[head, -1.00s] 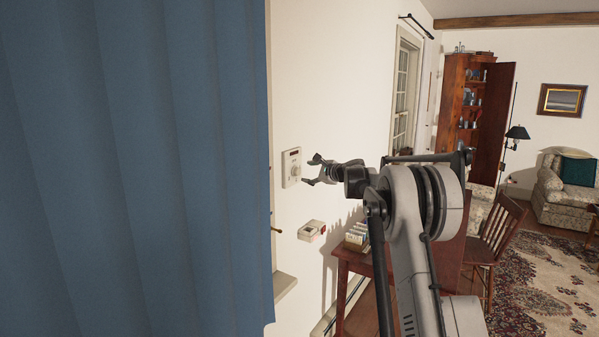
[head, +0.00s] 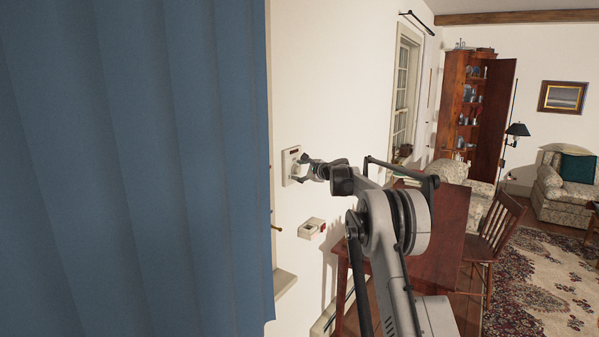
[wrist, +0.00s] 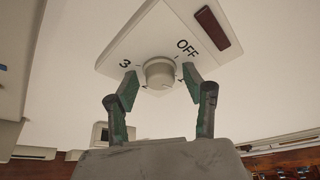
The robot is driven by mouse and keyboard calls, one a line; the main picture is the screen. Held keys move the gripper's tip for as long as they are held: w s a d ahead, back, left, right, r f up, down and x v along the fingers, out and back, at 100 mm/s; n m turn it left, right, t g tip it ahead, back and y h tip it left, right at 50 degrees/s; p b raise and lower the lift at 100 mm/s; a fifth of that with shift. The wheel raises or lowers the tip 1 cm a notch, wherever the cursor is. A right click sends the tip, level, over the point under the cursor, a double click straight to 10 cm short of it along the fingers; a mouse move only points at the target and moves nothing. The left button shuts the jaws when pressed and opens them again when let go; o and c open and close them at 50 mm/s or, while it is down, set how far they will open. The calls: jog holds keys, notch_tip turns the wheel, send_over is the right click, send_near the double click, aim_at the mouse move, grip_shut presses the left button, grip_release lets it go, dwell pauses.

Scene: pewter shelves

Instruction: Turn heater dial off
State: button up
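The heater dial (wrist: 159,73) is a round pale knob on a white wall plate (wrist: 140,38) with a "3", an "OFF" mark and a dark red window. In the head view the plate (head: 289,163) is on the white wall right of the curtain. My gripper (wrist: 160,78) is open, with one finger on each side of the dial. Both fingertips are close to the plate; I cannot tell whether they touch the dial. In the head view my gripper (head: 302,168) is up against the plate and hides the dial. The dial's pointer is not clear.
A blue curtain (head: 130,170) fills the left side. A wooden desk (head: 440,225) and a chair (head: 490,245) stand to the right, below my arm.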

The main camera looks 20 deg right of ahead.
jog(key=c, duration=1)
jog(key=shift+f+n+b, duration=0.1)
jog(key=shift+n+b, duration=0.2)
jog(key=shift+b, duration=0.15)
jog(key=n+b, duration=0.1)
jog(key=n+t+b, duration=0.1)
jog(key=shift+f+t+b, duration=0.2)
jog(key=shift+t+b, duration=0.1)
jog(key=shift+b, duration=0.1)
jog(key=n+b, duration=0.1)
jog(key=n, duration=0.1)
jog(key=n+t+b, duration=0.1)
jog(key=n+b, duration=0.1)
jog(key=shift+f+t, duration=0.15)
jog(key=shift+t, duration=0.15)
jog(key=n+t+b, duration=0.1)
jog(key=n+b, duration=0.1)
jog(key=n, duration=0.3)
jog(key=shift+y, duration=0.4)
jog(key=shift+n+t+y+b, duration=0.6)
jog(key=shift+n+y+b, duration=0.15)
jog(key=shift+n, duration=1.25)
